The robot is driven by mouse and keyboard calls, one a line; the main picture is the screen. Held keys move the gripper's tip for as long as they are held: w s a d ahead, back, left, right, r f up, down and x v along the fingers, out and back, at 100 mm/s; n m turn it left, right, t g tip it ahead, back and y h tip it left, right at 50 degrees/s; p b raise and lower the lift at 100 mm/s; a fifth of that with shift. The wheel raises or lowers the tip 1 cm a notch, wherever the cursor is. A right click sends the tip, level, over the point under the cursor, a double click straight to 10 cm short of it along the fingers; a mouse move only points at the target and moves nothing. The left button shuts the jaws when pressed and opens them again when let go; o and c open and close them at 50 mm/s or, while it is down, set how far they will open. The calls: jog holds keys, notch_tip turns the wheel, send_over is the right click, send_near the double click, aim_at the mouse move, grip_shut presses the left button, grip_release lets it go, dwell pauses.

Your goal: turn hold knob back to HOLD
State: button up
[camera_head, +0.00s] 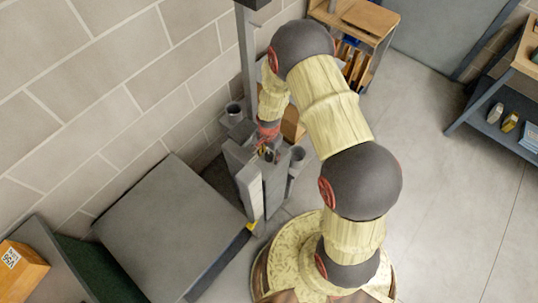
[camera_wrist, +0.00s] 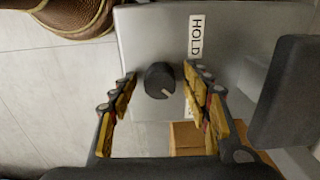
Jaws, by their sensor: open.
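The hold knob (camera_wrist: 159,80) is a round dark knob on a grey metal panel (camera_wrist: 150,30). Its pale pointer mark faces down and slightly right in the wrist view, away from the white HOLD label (camera_wrist: 196,35) at upper right. A second pale label is mostly hidden behind the right finger. My gripper (camera_wrist: 160,76) is open, its yellow-padded fingers on either side of the knob, with gaps visible. In the head view my gripper (camera_head: 268,152) is at the top of a grey post unit (camera_head: 247,182); the knob cannot be made out there.
A grey platform (camera_head: 170,225) stands left of the post, against the block wall (camera_head: 110,75). A wooden-topped shelf (camera_head: 365,18) is behind, and a rack (camera_head: 505,110) stands at right. Floor (camera_head: 440,200) between is clear. Grey cups (camera_head: 297,158) sit beside the post.

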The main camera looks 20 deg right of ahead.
jog(key=c, duration=0.3)
jog(key=c, duration=0.8)
jog(key=shift+c, duration=0.3)
jog(key=shift+n, duration=0.4)
jog(key=n, duration=0.3)
jog(key=shift+n, duration=0.4)
jog(key=n, duration=1.3)
jog(key=shift+n, duration=0.3)
